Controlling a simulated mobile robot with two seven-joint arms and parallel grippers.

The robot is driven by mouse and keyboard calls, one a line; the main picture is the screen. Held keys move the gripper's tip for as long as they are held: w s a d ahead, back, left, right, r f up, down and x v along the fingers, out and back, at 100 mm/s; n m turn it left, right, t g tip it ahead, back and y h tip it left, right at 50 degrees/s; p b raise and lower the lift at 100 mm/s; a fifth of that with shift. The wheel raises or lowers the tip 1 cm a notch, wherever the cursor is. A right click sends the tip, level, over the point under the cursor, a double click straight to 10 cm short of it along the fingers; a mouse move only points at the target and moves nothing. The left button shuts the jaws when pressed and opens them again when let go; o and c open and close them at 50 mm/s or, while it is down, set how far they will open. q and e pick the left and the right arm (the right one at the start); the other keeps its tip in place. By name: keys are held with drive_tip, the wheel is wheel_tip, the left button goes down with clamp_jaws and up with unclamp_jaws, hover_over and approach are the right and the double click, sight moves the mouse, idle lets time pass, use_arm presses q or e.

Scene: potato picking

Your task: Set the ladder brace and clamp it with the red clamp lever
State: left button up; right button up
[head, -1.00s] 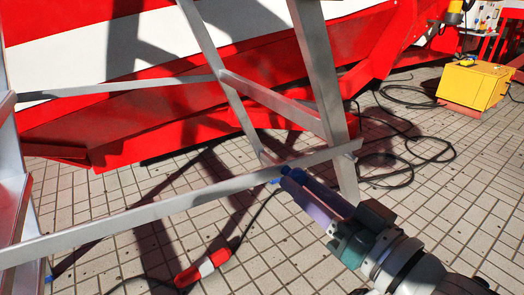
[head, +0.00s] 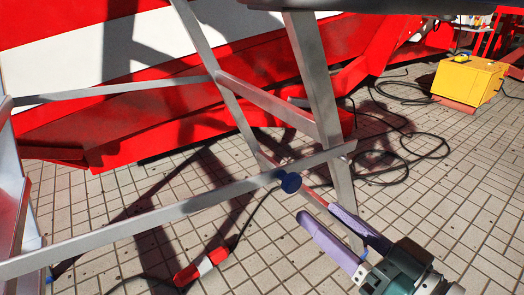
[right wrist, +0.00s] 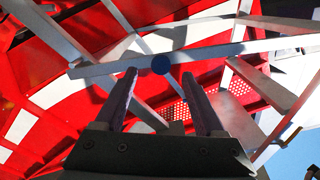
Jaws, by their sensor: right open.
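The ladder brace (head: 150,217) is a long grey metal bar running across the ladder from lower left to the right-hand leg. A round blue knob (head: 290,182) sits on it near its right end. The brace (right wrist: 220,53) and the blue knob (right wrist: 160,65) also show in the right wrist view, the knob ahead between the fingertips. My right gripper (head: 317,212) has purple fingers, spread open and empty, just below and right of the knob and apart from it. I cannot make out a red clamp lever. My left gripper is not in view.
The ladder's right leg (head: 316,85) stands close to my right gripper. A red and white machine fills the back. A red and white plug (head: 202,265) and black cables lie on the paving. A yellow box (head: 467,80) stands at the upper right.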

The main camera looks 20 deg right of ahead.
drive_tip(key=v, duration=0.4)
drive_tip(key=shift+p, duration=0.35)
